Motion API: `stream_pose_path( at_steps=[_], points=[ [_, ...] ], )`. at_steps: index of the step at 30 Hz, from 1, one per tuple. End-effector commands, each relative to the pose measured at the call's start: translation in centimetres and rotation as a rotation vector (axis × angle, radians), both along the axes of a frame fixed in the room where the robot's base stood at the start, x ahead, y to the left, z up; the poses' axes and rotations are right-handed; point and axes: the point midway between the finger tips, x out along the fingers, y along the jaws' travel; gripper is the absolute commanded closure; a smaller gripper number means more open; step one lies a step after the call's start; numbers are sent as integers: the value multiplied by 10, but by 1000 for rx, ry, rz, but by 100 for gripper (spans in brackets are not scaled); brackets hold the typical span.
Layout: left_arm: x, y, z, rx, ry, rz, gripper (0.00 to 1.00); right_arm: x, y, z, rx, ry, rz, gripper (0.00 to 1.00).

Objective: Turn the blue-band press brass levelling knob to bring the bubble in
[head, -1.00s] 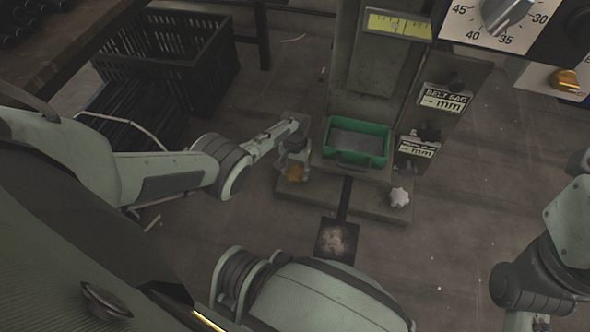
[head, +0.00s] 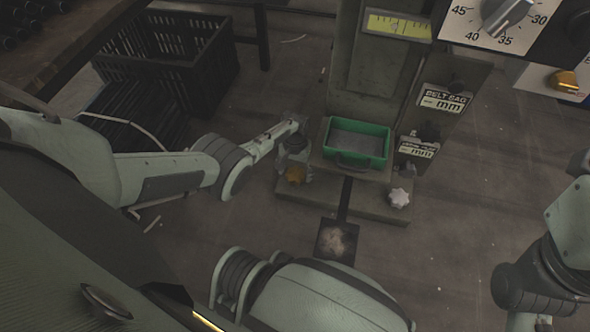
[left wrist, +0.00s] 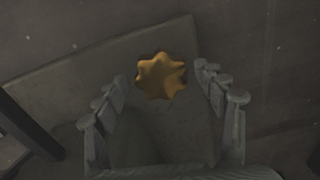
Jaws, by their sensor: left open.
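The brass levelling knob (head: 295,176) is a lobed, star-shaped knob at the left end of the press's foot plate. My left gripper (head: 296,168) is over it, reaching down from above. In the left wrist view, the knob (left wrist: 161,77) shows between the two open fingers (left wrist: 165,100), with a gap on each side. A yellow-green level strip with dark marks (head: 398,25) is on the press column; I cannot make out its bubble. No blue band shows. My right arm is at the right edge; its gripper is out of view.
A pale star-shaped knob (head: 399,197) is on the right of the foot plate (head: 375,208). A green tray (head: 384,143) stands between the knobs, with a dark pedal (head: 337,240) in front. A black crate (head: 180,50) stands at the back left. The floor right of the press is clear.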

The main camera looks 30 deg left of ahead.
Motion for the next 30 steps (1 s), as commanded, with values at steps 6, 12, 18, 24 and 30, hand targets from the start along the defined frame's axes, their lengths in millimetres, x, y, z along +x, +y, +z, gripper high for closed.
stream_pose_path(
  at_steps=[6, 12, 18, 24, 30],
  points=[
    [1, 1, 9, 0, -2, 1, 29, 0, 0, -1, 1, 3, 0, 60],
    [0, 1, 35, 1, -5, -1, 29, 0, 0, -1, 2, 4, -1, 60],
    [1, 0, 76, 0, -5, 1, 29, 0, 0, -1, 3, 4, 0, 60],
    [0, 1, 107, 0, -1, 0, 29, 0, 0, -1, 3, 5, 0, 60],
    [0, 0, 119, 0, 0, 0, 29, 0, 0, -1, 3, 5, 0, 60]
  ],
)
